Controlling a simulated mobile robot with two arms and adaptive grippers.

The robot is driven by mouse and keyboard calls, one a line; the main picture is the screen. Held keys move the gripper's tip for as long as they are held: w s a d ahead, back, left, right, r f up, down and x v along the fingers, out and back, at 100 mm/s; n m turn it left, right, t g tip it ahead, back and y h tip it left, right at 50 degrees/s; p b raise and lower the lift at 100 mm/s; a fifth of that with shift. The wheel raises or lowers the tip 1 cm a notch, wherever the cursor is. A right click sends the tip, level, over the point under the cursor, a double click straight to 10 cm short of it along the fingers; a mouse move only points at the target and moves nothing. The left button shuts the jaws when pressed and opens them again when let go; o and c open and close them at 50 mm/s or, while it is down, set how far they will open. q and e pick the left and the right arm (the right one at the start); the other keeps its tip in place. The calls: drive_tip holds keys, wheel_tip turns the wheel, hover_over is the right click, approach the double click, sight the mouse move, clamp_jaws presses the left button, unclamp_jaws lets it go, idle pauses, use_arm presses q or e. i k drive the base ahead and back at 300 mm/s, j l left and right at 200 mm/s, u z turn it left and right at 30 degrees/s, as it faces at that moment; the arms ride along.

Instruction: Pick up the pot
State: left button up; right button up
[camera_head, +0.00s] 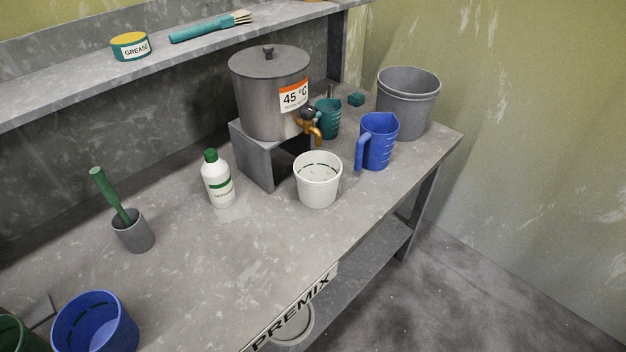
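No single thing is clearly marked as the pot. A white open pot (318,184) stands upright on the bench in front of the tap, with a dashed dark line inside. A large grey lidded metal vessel (262,96) with a "45 °C" label sits on a grey stand (253,157). A brass tap (312,127) sticks out from its lower right side. A small grey cup (134,236) at the left holds a green-handled tool (106,190). Neither of my grippers is in view.
A white bottle (218,181) stands left of the white pot. A blue jug (377,143), teal jug (328,120) and grey bucket (408,101) stand at the right. A blue container (95,328) is at lower left. The bench (225,270) is clear in its middle front.

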sight(318, 173)
drive_tip(key=u, duration=1.2)
drive_tip(key=k+l+u, duration=0.2)
drive_tip(key=l, duration=0.2)
drive_tip(key=k+l+u, duration=0.2)
drive_tip(key=l, duration=0.2)
drive_tip(key=k+l+u, duration=0.2)
drive_tip(key=l, duration=0.15)
drive_tip(key=k+l+u, duration=0.2)
drive_tip(key=l, duration=0.15)
drive_tip(key=i, duration=0.1)
